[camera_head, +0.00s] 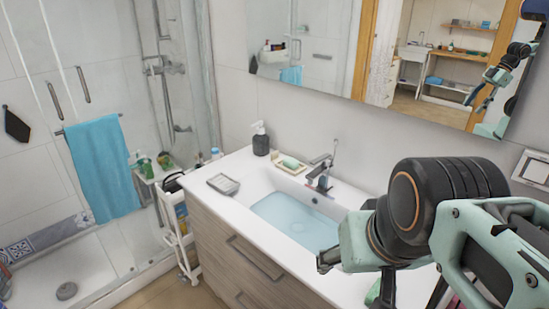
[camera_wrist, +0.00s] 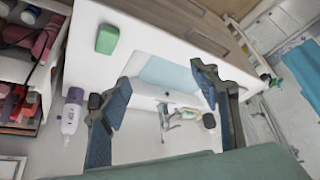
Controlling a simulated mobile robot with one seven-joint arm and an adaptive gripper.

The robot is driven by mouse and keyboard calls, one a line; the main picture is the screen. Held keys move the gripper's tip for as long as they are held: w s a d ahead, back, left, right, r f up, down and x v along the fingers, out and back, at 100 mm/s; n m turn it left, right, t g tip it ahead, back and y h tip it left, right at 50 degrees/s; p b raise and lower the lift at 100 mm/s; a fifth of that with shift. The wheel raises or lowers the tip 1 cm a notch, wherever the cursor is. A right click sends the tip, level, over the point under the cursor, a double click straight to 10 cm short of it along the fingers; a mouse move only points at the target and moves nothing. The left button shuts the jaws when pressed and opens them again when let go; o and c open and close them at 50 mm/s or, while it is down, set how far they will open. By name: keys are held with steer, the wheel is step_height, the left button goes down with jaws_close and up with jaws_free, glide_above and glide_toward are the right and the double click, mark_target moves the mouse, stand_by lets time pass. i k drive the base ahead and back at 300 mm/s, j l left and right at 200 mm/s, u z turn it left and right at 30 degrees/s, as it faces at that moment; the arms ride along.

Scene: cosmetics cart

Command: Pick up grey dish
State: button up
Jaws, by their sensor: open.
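The grey dish (camera_head: 223,184) is a small, shallow rectangular dish. It lies flat on the white counter, left of the sink and near its front left edge. My gripper (camera_wrist: 158,80) is open and empty, with its two fingers spread wide in the wrist view. In the head view it hangs over the right part of the counter, across the sink from the dish and well apart from it. I cannot make out the dish in the wrist view; the right finger may hide it.
The sink basin (camera_head: 295,222) holds bluish water, with a faucet (camera_head: 321,172) behind it. A dark soap dispenser (camera_head: 261,140) and a tray with green soap (camera_head: 291,164) stand at the back. A green block (camera_wrist: 107,38) lies on the counter. A white trolley (camera_head: 178,232) stands left.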

mark_target(225, 184)
steer(key=j, duration=0.65)
steer(key=i+j+z, duration=0.1)
steer(key=j, duration=0.6)
steer(key=i+j, duration=0.15)
steer(key=j, duration=0.2)
steer(key=i+j+z, duration=0.1)
steer(key=j, duration=0.25)
steer(key=i+j, duration=0.25)
steer(key=i+j+z, duration=0.1)
steer(key=i+j, duration=0.2)
steer(key=j, duration=0.2)
steer(key=i+l, duration=0.2)
steer(key=l, duration=0.15)
steer(key=k+l, duration=0.4)
steer(key=i+j, duration=0.5)
